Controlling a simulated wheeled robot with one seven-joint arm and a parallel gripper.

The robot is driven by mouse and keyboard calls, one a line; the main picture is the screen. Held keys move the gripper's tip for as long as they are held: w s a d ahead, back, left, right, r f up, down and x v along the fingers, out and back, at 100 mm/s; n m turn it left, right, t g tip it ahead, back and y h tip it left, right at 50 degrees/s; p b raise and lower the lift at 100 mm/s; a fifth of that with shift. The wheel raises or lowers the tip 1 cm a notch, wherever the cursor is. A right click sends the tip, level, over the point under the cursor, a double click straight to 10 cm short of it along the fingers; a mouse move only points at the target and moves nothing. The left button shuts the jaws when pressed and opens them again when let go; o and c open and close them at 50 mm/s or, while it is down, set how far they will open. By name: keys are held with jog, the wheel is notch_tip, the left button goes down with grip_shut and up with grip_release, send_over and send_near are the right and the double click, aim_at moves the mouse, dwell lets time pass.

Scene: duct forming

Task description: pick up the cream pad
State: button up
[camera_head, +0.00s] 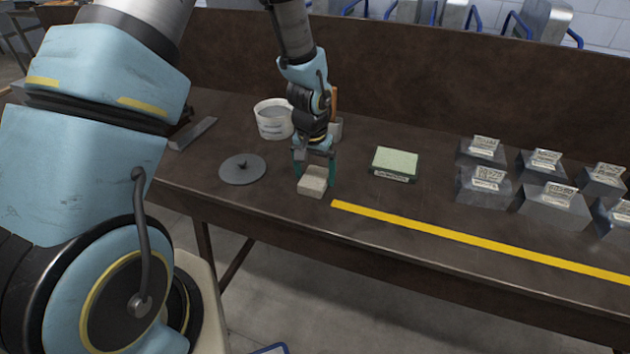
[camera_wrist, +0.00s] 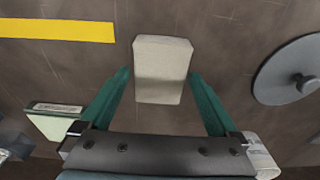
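The cream pad (camera_head: 313,181) is a small pale block lying on the dark table near its front edge. In the wrist view the pad (camera_wrist: 162,68) sits upper centre, between and slightly beyond the green fingertips. My gripper (camera_head: 315,176) is open, pointing down at the pad, with one finger to each side of it. In the wrist view a gap shows between the pad and each finger of my gripper (camera_wrist: 160,75). Whether the fingertips are level with the pad or above it is hard to tell.
A grey disc with a knob (camera_head: 242,168) lies left of the pad. A white tub (camera_head: 273,118) stands behind. A green-topped block (camera_head: 394,163) is to the right, past it several labelled metal blocks (camera_head: 485,185). Yellow tape (camera_head: 470,239) runs along the front right.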

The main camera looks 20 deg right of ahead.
aim_at(316, 177)
jog(key=c, duration=1.1)
jog(key=shift+r, duration=0.15)
notch_tip(316, 177, up, 10)
jog(key=shift+f+b, duration=0.1)
jog(key=shift+b, duration=1)
jog(key=o, duration=0.8)
jog(key=shift+c, duration=0.2)
jog(key=c, duration=0.6)
jog(key=shift+o, duration=0.2)
jog(key=shift+d, duration=0.1)
